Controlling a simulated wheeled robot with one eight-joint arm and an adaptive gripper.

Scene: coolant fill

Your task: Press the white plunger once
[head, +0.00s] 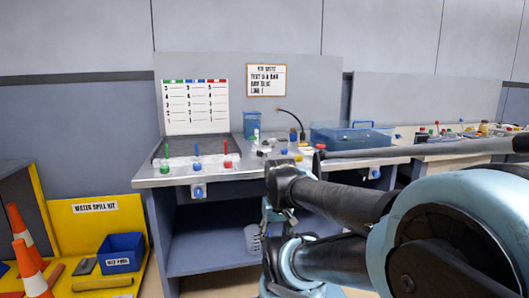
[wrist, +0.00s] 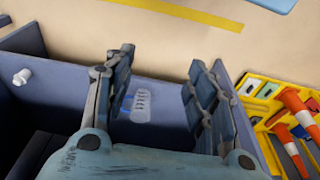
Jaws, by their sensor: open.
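My gripper (wrist: 158,62) is open and empty, its two dark fingers spread wide in the wrist view. In the head view it is partly hidden by my arm, low in front of the bench (head: 160,181). A small white knob (wrist: 22,77) stands out from a blue-grey panel at the left of the wrist view, left of my gripper and apart from it. I cannot tell whether this is the white plunger. Small white parts (head: 259,139) also show on the bench top in the head view, too small to make out. My gripper touches none of these.
A clear graduated beaker (head: 252,238) stands under the bench; it shows between my fingers in the wrist view (wrist: 141,105). Green, blue and red upright pieces (head: 197,151) stand on the bench's left. A blue clear basin (head: 350,136) is behind. A yellow spill kit (head: 96,207) with cones stands left.

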